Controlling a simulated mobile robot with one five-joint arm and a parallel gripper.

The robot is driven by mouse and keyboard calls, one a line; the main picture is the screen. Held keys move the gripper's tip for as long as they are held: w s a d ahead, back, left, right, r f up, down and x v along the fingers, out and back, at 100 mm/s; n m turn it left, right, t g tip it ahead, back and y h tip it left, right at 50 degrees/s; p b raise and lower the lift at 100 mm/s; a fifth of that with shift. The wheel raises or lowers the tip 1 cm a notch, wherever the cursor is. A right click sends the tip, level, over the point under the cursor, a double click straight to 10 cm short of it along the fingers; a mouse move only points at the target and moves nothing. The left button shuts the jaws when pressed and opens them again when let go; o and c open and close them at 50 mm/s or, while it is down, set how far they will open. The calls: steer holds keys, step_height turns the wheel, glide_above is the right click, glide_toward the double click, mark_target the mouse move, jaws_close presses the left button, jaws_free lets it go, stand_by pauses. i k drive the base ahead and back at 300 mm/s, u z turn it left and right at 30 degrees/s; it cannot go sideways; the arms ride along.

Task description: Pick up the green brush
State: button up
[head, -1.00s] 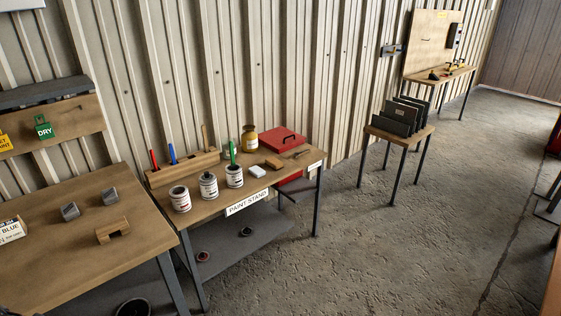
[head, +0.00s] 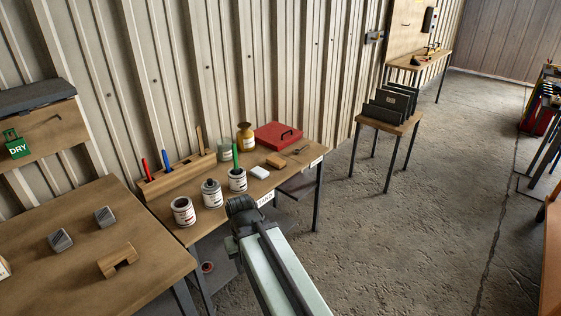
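The green brush (head: 235,157) stands upright, its green handle rising from the rightmost of three paint cans on the paint stand table. Its lower end is hidden inside that can (head: 238,181). My arm reaches in from the bottom of the view. My gripper (head: 241,206) is at its dark far end, over the table's front edge, below and in front of the can in the picture. Its fingers cannot be made out, and no held object shows.
Two other paint cans (head: 183,211) stand left of it. A wooden rack (head: 178,178) behind holds a red and a blue brush. Open floor lies to the right.

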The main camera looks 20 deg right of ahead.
mark_target(234, 154)
steer(key=z, duration=0.25)
steer(key=i, duration=1.05)
